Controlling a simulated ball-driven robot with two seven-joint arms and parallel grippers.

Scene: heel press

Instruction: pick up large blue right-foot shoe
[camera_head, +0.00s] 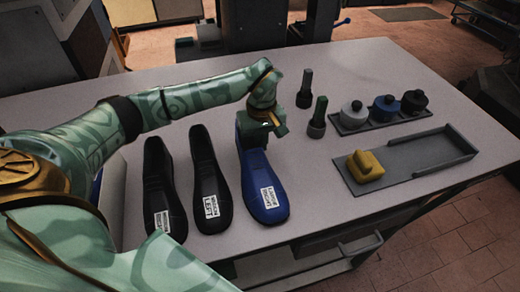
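The blue shoe (262,178) lies on the table with its toe toward the front. Its white label (269,197) is too small to read surely. My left gripper (263,127) is at the far, heel end of this shoe, pointing down and overlapping its rim. The fingertips are partly hidden, so I cannot tell whether they are closed on the rim or only beside it. Two black shoes, a middle one (210,185) and a left one (160,190), lie parallel to the left of the blue one, each with a white label. My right gripper is not in view.
Two dark upright tools (305,90) (317,118) stand just right of my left gripper. A rack (378,122) holds several round knobbed pots. A grey tray (425,158) has a yellow block (365,166) at its left end. The table's front right is clear.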

